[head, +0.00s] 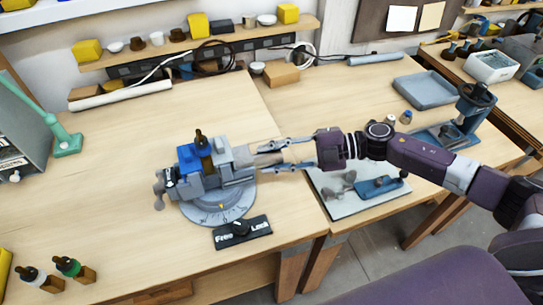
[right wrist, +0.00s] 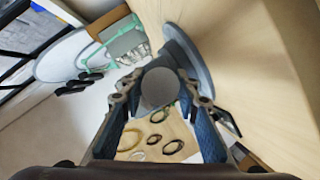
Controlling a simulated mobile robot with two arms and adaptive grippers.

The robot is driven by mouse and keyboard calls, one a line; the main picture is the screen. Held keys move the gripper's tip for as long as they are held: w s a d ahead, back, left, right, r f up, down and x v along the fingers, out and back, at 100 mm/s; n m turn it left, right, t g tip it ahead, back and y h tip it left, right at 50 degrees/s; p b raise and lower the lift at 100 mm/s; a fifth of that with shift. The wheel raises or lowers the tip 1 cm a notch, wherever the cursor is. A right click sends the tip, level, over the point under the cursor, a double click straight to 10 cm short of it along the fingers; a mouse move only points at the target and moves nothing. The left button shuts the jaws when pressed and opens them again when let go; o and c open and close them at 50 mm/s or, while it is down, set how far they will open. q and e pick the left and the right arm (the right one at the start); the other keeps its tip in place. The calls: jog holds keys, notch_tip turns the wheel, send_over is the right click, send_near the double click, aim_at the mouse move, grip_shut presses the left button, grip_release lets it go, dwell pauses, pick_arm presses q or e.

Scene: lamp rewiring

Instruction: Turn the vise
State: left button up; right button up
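The grey and blue vise (head: 215,170) stands on a round, marked base (head: 215,208) on the wooden table in the head view. A dark upright piece (head: 201,141) sits at its blue jaw. Its crank handle (head: 159,190) is on the left. A black plate marked Free and Lock (head: 243,232) with a knob lies in front of the base. My right gripper (head: 266,155) comes from the right, its fingers on either side of the vise's rear bar. The right wrist view shows the bar's round end (right wrist: 159,88) between the open fingers, seemingly with gaps. My left gripper is out of view.
A green lamp (head: 67,142) stands at the left. Small bottles (head: 67,266) stand at the front left. A pale mat (head: 335,205) with a blue tool lies under my right arm. A blue-grey tray (head: 427,90) is at the back right. The table behind the vise is clear.

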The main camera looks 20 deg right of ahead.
grip_shut()
